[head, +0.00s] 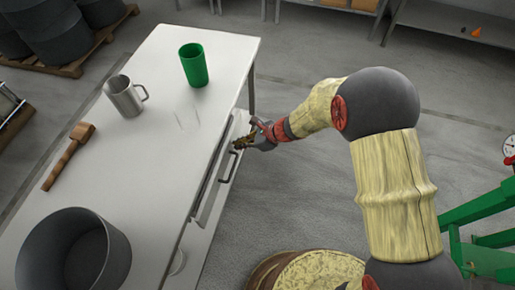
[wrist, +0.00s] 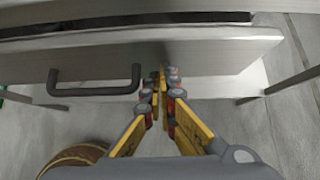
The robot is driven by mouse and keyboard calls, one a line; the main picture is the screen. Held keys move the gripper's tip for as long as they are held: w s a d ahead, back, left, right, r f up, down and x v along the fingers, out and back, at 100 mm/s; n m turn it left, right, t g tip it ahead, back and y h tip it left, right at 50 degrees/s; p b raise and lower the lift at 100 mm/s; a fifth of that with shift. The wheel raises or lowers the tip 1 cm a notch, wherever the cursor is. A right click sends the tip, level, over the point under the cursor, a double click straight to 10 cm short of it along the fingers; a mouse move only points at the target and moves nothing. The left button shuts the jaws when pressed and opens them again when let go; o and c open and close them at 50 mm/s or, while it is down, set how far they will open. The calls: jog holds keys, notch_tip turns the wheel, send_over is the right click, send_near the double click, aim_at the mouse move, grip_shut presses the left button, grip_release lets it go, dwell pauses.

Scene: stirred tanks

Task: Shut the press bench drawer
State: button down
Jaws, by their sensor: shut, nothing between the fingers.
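The press bench (head: 160,135) has a pale top and fills the left of the head view. Its drawer (wrist: 222,58) stands a little out, with a dark gap behind the top edge of its front. The drawer also shows along the bench's right side in the head view (head: 208,208). A dark bar handle (wrist: 95,93) is on the drawer front. My gripper (wrist: 162,75) is shut and empty, its fingertips at the drawer front, right of the handle in the wrist view. I cannot tell whether they touch. In the head view my gripper (head: 243,142) partly hides the drawer's far end.
On the bench are a green cup (head: 194,65), a metal mug (head: 125,97), a wooden mallet (head: 68,155) and a grey pot (head: 72,250). A drum (head: 320,272) and green frame (head: 485,245) stand lower right.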

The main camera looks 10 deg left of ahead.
aim_at(231, 142)
jog(key=a, duration=0.3)
jog(key=shift+a, duration=0.25)
jog(key=shift+w+a, duration=0.1)
jog(key=shift+a, duration=0.05)
jog(key=shift+r, duration=0.1)
